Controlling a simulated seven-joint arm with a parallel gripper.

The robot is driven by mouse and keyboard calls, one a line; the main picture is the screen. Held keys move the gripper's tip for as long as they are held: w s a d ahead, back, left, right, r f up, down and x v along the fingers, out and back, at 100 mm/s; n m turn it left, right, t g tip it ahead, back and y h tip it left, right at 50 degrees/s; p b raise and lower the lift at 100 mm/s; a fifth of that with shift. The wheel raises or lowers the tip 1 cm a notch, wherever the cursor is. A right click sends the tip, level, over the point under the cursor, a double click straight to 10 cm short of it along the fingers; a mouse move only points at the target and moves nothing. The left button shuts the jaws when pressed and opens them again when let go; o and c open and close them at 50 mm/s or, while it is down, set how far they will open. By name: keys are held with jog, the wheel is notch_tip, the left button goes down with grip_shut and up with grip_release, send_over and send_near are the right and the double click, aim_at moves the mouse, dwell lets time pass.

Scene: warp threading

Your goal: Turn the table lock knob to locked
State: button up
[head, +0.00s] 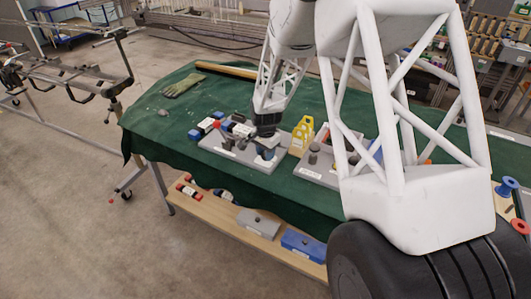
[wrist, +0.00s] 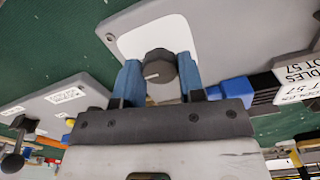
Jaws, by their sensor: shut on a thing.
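The lock knob (wrist: 160,67) is a dark round knob with a pale pointer line, on a white plate (wrist: 150,40) of a grey board in the wrist view. My gripper (wrist: 160,80) has its two blue fingers on either side of the knob and is shut on it. The pointer line points to the left in the wrist view. Any lettering for locked or unlocked cannot be read. In the head view my gripper (head: 266,154) reaches down at the front of the grey board (head: 235,151), and hides the knob.
A yellow rack (head: 301,137) stands just right of my gripper. A second grey board (head: 318,173) lies beyond it. A glove (head: 184,86) lies on the green cloth (head: 150,100). Grey (head: 258,223) and blue (head: 303,244) blocks sit on the lower shelf.

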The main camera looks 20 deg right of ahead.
jog(key=shift+r, duration=0.1)
jog(key=o, duration=0.9)
jog(key=shift+r, duration=3.85)
